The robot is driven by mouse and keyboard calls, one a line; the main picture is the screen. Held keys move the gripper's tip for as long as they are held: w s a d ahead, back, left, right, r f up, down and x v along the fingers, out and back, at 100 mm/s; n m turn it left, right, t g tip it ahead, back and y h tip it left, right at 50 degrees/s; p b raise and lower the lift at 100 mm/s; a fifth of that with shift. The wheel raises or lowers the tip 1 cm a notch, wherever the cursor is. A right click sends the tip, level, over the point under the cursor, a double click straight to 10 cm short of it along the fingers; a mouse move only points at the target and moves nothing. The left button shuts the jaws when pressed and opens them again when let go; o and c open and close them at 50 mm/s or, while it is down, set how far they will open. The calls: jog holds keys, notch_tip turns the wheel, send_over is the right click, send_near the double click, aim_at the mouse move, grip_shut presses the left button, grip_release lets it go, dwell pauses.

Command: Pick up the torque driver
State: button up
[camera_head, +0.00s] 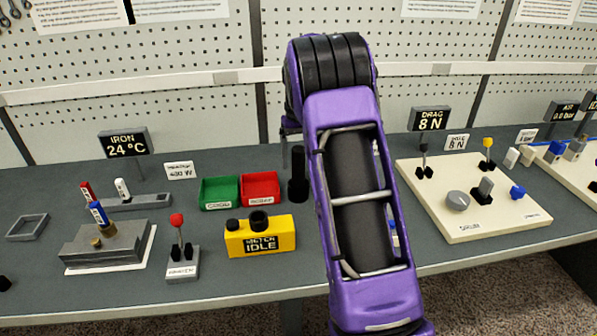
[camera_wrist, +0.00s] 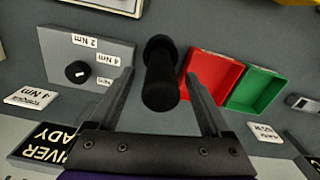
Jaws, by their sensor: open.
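The torque driver appears to be the black, rounded cylinder (camera_wrist: 161,92) standing between my gripper's fingers in the wrist view. In the head view it is the dark upright post (camera_head: 298,178), just right of the red bin and left of my purple arm. My gripper (camera_wrist: 160,74) is open, with one finger on each side of the driver. Gaps show between the driver and both fingers, so they look apart from it. In the head view my arm hides most of the gripper.
The red bin (camera_wrist: 207,80) is close beside one finger, with the green bin (camera_wrist: 252,90) beyond it. On the other side lies a grey plate (camera_wrist: 60,50) with a black knob and Nm labels.

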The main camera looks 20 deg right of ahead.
aim_at(298, 167)
notch_tip(298, 167, down, 4)
jog(key=shift+r, duration=0.2)
grip_shut()
dwell(0.4)
